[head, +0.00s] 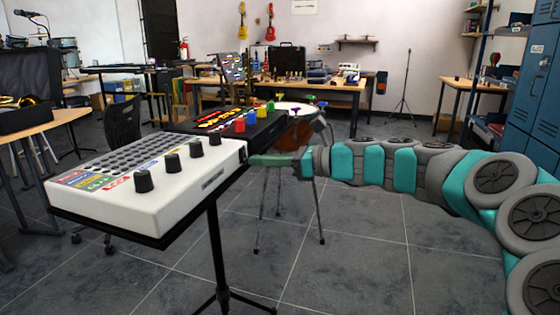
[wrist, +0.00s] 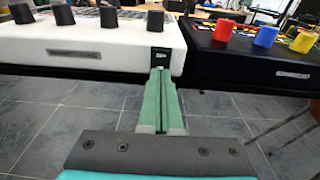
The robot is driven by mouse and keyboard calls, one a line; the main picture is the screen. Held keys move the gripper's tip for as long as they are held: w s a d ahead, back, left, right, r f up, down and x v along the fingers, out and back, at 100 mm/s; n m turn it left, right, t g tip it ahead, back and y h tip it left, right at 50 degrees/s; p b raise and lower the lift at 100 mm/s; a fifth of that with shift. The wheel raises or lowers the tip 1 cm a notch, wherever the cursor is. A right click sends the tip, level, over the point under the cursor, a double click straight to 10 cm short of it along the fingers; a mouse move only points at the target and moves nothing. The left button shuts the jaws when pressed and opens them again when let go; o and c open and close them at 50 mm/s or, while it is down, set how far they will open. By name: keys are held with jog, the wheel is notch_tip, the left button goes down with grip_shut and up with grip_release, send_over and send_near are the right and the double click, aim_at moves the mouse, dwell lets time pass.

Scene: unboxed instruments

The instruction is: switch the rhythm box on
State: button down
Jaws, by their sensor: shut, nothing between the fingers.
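The rhythm box (head: 214,176) is a white unit with a grid of dark pads, coloured labels and several black knobs, standing on a black stand at the left of the head view. Its white side panel fills the upper left of the wrist view (wrist: 110,52). A small black switch (wrist: 159,57) sits at the right end of that panel. My gripper (head: 251,160) is shut and empty, its green fingers pointing at the switch. In the wrist view the fingertips (wrist: 160,70) are right at or just below the switch; I cannot tell whether they touch it.
A black unit (head: 228,126) with red, blue, yellow and green knobs stands just behind the rhythm box. Stand legs rise from the tiled floor below. A wooden table (head: 50,122) is at the left, blue lockers (head: 540,95) at the right. The middle floor is open.

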jog(key=shift+w+a, duration=0.15)
jog(key=shift+a, duration=0.25)
jog(key=shift+a+p, duration=0.1)
jog(key=shift+p, duration=0.25)
jog(key=shift+f, duration=0.1)
jog(key=shift+d+p, duration=0.35)
jog(key=s+d+f, duration=0.1)
jog(key=s+d, duration=0.1)
jog(key=d, duration=0.4)
jog(key=s+d, duration=0.2)
jog(key=d, duration=0.4)
jog(key=shift+s+d+f+p, duration=0.2)
jog(key=shift+s+f+p, duration=0.1)
jog(key=shift+f, duration=0.1)
